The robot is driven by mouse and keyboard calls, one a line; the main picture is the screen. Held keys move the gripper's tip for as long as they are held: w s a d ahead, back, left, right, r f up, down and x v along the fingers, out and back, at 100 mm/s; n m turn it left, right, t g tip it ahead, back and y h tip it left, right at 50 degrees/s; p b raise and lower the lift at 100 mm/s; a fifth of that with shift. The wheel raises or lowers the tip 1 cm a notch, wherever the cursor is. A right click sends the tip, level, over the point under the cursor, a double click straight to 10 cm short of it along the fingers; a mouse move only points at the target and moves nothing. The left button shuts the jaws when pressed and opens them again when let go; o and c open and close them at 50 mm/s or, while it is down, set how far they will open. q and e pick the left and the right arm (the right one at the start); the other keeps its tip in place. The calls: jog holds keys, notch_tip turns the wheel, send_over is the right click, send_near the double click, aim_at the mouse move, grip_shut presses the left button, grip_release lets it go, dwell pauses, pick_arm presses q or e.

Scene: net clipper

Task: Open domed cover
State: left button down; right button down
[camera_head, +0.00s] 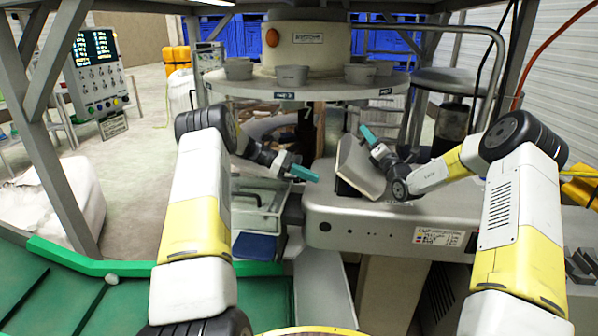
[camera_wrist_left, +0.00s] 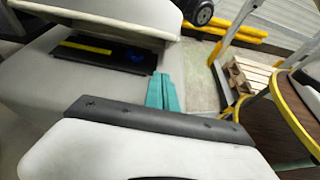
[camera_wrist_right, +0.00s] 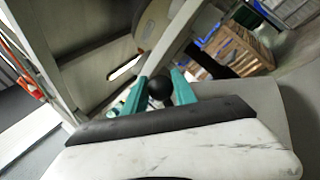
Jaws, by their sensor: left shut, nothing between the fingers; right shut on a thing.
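The domed cover (camera_head: 360,170) is a pale grey lid on the grey machine (camera_head: 390,222). In the head view it stands tilted up, raised off the machine's top. In the left wrist view the cover (camera_wrist_left: 100,18) hangs above a dark recess (camera_wrist_left: 105,52) with a yellow strip. My right gripper (camera_head: 367,134) is at the cover's upper edge. In the right wrist view its teal fingers (camera_wrist_right: 160,85) are shut on a round black knob (camera_wrist_right: 160,89). My left gripper (camera_head: 304,173) is shut and empty, left of the cover and apart from it; its fingers (camera_wrist_left: 166,92) touch each other.
A round table (camera_head: 310,88) with several grey bowls stands behind the machine. A glass-sided bin (camera_head: 258,208) is below my left gripper. A green conveyor (camera_head: 60,290) is at the lower left. A metal post (camera_head: 55,170) rises at the left.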

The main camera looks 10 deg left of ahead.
pick_arm(q)
jog(key=x, duration=0.3)
jog(key=shift+d+r, duration=0.2)
jog(key=shift+d, duration=0.05)
jog(key=shift+d+r, duration=0.3)
jog(key=shift+r, duration=0.2)
jog(key=shift+d+r, duration=0.3)
jog(key=shift+r, duration=0.2)
jog(key=shift+d+r, duration=0.3)
jog(key=shift+r, duration=0.1)
pick_arm(e)
jog(key=shift+f, duration=0.1)
